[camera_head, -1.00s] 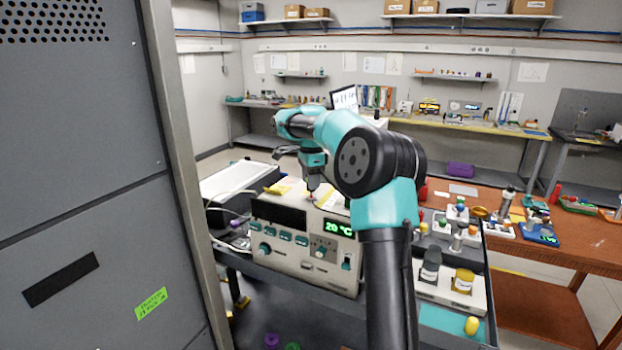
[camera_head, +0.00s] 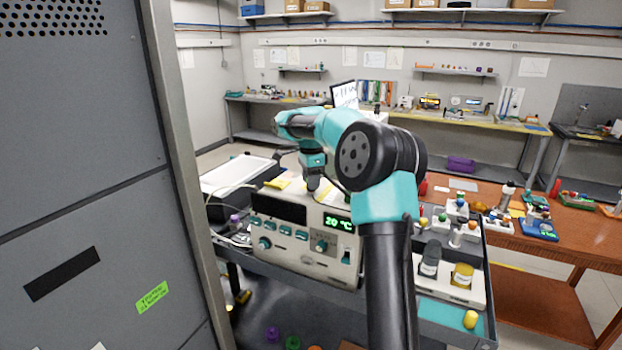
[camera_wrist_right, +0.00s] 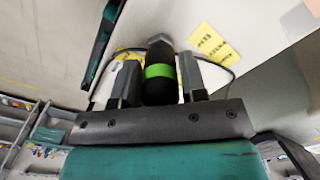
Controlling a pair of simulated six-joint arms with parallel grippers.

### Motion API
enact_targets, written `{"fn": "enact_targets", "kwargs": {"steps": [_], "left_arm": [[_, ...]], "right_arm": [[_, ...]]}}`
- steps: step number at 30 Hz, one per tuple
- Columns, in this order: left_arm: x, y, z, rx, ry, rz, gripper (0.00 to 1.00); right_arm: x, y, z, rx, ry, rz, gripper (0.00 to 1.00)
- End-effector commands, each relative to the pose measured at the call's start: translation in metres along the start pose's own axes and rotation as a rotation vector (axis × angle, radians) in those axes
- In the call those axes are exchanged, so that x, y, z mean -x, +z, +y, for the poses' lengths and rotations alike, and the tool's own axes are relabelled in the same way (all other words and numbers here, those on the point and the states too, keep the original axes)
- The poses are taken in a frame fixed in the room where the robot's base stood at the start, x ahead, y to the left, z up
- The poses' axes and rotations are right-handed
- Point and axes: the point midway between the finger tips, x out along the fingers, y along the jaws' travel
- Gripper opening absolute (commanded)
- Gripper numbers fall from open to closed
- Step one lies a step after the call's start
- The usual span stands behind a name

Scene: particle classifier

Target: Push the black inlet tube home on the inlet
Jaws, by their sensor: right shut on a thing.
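The black inlet tube's end appears to be the black rounded piece with a bright green band (camera_wrist_right: 159,71) in the right wrist view. My right gripper (camera_wrist_right: 158,62) is shut on it, one grey finger on each side. A thin dark line curves away beside it. In the head view my right gripper (camera_head: 313,185) points down at the top of the beige instrument (camera_head: 300,262), which reads 20 °C. The inlet and its contact with the tube are hidden, so I cannot tell how they meet. My left gripper is not in view.
Yellow labels (camera_wrist_right: 212,43) lie near the gripper in the wrist view. A black case with a white top (camera_head: 238,176) stands left of the instrument. A grey cabinet (camera_head: 90,200) fills the left side.

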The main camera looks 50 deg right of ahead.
Motion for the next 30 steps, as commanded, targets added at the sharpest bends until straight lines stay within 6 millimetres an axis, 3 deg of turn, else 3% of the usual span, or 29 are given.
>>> {"fn": "enact_targets", "kwargs": {"steps": [8,9,18,30], "left_arm": [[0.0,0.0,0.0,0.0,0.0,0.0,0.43],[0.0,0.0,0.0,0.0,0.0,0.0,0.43],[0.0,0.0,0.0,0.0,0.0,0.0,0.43],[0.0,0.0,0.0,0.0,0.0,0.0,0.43]], "right_arm": [[-0.0066,0.0001,0.0003,0.0,0.003,0.0,0.16],[-0.0067,0.0001,0.0002,0.0,0.002,0.0,0.41],[-0.006,0.0,0.0001,0.0,0.001,0.0,0.69],[0.0025,0.0001,-0.0005,0.0,-0.002,0.0,0.69]]}}
